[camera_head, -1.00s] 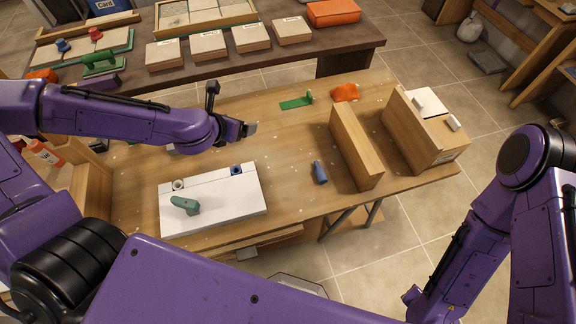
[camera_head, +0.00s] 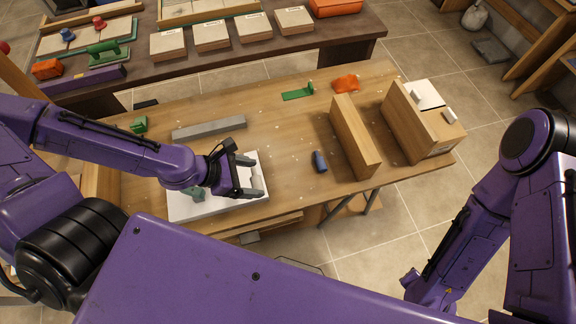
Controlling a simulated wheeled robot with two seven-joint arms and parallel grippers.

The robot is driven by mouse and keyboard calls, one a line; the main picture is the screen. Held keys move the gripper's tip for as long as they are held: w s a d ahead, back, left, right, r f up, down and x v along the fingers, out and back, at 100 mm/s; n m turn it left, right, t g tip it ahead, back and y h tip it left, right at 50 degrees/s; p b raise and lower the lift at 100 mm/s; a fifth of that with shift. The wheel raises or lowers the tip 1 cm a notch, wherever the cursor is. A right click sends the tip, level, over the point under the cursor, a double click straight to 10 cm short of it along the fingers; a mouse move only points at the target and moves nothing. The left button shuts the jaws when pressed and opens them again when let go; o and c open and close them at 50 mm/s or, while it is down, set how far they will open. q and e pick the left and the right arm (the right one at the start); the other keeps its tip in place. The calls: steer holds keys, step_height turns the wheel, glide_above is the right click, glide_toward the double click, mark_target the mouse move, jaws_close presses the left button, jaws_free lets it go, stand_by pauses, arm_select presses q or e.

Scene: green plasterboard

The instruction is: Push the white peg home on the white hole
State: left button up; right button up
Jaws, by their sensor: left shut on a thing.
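A white board (camera_head: 190,212) lies near the front edge of the wooden table. My left gripper (camera_head: 257,176) is over its right part, its two dark fingers apart around a pale piece, the white peg (camera_head: 254,173). The peg blends with the board behind it, so its tilt and any contact are unclear. A teal piece (camera_head: 196,193) on the board is partly covered by my left arm. The white and blue rings of the board are hidden behind my left arm and gripper. My right arm is at the right edge; its gripper is not in view.
A blue peg (camera_head: 319,161) stands on the table right of the board, before an upright wooden panel (camera_head: 354,138) and a wooden box (camera_head: 422,125). A grey bar (camera_head: 208,128) and green block (camera_head: 138,124) lie behind. The table (camera_head: 280,135) is clear between.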

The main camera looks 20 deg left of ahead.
arm_select(q)
steer(key=w+d+f+b, duration=0.1)
steer(key=w+f+b, duration=0.1)
steer(key=w+f, duration=0.1)
steer(key=w+d+f+b, duration=0.2)
steer(key=w+f+b, duration=0.1)
steer(key=w, duration=0.1)
steer(key=w+d+f+b, duration=0.2)
steer(key=w+f+b, duration=0.1)
steer(key=w, duration=0.1)
steer(key=shift+w+d+f, duration=0.2)
steer(key=shift+w, duration=0.1)
steer(key=shift+w+d+f, duration=0.1)
steer(key=shift+f, duration=0.55)
steer(key=shift+w+d+f, duration=0.1)
steer(key=shift+f, duration=1.1)
steer(key=o, duration=0.8)
steer(key=shift+r, duration=0.1)
steer(key=shift+o, duration=0.2)
